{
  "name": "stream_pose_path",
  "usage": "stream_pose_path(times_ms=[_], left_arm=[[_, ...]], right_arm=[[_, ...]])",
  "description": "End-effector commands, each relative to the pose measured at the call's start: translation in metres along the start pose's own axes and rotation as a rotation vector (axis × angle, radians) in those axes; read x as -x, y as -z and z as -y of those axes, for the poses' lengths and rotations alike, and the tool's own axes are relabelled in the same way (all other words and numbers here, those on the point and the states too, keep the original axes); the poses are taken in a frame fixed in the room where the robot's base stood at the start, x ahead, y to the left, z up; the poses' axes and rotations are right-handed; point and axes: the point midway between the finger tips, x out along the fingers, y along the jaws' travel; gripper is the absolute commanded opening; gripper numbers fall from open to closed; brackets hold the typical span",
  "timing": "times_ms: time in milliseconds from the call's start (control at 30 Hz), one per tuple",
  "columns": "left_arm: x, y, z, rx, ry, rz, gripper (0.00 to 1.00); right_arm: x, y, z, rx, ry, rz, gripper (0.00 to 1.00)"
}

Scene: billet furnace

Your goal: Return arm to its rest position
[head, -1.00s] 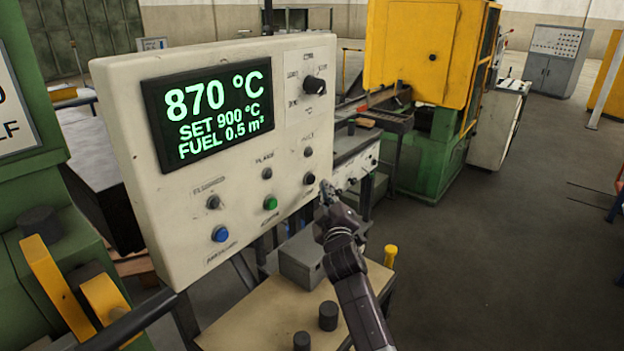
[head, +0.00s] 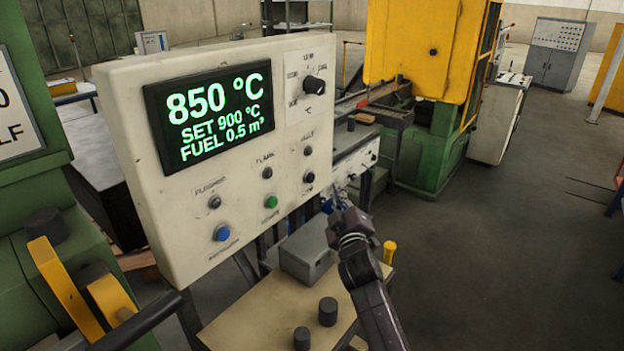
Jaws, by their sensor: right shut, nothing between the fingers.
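My right arm comes in from the bottom right of the head view. Its gripper (head: 338,196) is shut and empty, held to the right of the control panel's lower right edge and apart from its buttons. The white control panel (head: 120,130) has a dark display (head: 209,116) reading 850 °C, SET 900 °C and FUEL 0.5 m³. It carries a black selector knob (head: 314,85), a blue button (head: 221,233), a green button (head: 270,201) and several small dark switches. My left gripper is not in view.
Below the panel is a tan table (head: 250,312) with a grey box (head: 306,252) and dark cylinders (head: 328,311). A yellow-topped post (head: 389,251) stands right of my arm. A green and yellow machine (head: 418,40) stands behind. The floor (head: 510,240) at right is largely clear.

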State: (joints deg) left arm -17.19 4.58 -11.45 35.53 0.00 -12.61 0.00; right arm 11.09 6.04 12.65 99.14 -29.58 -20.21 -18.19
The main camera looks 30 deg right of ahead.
Motion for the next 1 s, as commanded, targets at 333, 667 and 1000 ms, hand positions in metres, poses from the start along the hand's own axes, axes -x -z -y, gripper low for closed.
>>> stream_pose_path(times_ms=[333, 667, 1000], left_arm=[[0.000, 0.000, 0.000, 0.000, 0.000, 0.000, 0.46], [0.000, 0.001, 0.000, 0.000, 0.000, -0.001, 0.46], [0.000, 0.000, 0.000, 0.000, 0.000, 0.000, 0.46]], right_arm=[[0.009, -0.007, 0.009, -0.015, 0.026, 0.025, 0.00], [0.164, -0.078, 0.125, -0.224, 0.407, 0.392, 0.00], [0.346, -0.103, 0.188, -0.328, 0.760, 0.742, 0.00]])
